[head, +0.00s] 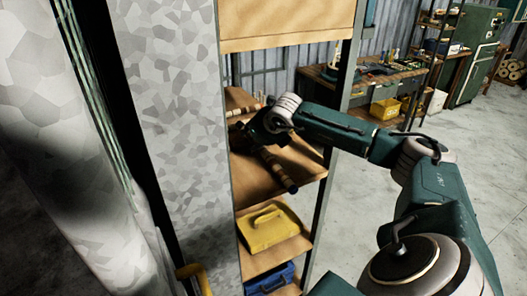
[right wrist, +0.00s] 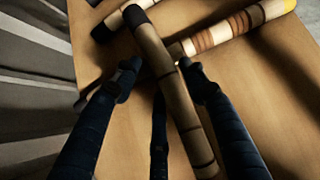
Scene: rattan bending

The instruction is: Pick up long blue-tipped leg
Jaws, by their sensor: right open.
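My right gripper (head: 252,132) reaches into a wooden shelf in the head view. In the head view a leg (head: 279,170) sticks out from under the gripper toward the shelf's front. My left gripper is not in view.
A second banded leg with a yellow tip (right wrist: 240,27) lies beside the first, close to its upper part. Lower shelves hold a yellow case (head: 268,228) and a blue bin (head: 270,280). A shelf post (head: 325,205) and upper board (head: 285,25) frame the opening.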

